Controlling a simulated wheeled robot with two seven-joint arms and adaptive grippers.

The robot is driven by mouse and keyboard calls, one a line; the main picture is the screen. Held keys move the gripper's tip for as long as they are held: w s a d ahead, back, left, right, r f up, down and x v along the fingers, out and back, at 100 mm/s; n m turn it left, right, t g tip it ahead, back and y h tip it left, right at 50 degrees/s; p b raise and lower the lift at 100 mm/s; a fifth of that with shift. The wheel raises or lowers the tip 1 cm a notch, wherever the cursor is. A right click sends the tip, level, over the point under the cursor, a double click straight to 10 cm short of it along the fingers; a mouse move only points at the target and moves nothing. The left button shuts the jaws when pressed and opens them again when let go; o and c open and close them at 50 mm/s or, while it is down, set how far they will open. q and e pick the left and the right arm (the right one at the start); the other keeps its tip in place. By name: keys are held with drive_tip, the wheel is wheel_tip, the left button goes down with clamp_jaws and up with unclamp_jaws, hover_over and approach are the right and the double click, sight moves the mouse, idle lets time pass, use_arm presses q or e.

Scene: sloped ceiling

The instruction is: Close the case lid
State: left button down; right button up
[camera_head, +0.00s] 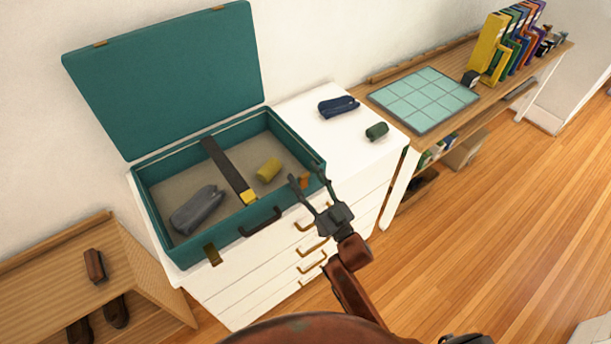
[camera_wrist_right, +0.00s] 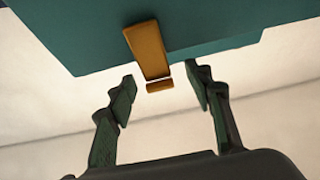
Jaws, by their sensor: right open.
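The teal case (camera_head: 146,208) lies open on the white dresser, with its lid (camera_head: 170,75) standing raised at the back against the wall. Two brass latch pieces show on the lid's top edge. A dark handle (camera_head: 260,222) and brass latches are on the case's front. My right gripper (camera_head: 304,172) is open and empty, fingers up, by the case's front right corner in the head view. In the right wrist view, a teal panel edge with a brass latch (camera_wrist_right: 148,50) lies beyond the open fingers (camera_wrist_right: 160,90); contact cannot be told. My left gripper is not seen.
The case holds a grey-blue object (camera_head: 197,210), a dark strap (camera_head: 225,168) and a yellow cylinder (camera_head: 269,169). A dark blue stapler-like object (camera_head: 338,106) and green cylinder (camera_head: 377,131) lie on the dresser (camera_head: 300,105). A wooden shelf (camera_head: 60,255) stands left, a desk (camera_head: 465,113) right.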

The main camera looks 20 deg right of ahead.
drive_tip(key=shift+c, duration=0.2)
clamp_jaws()
idle(0.5)
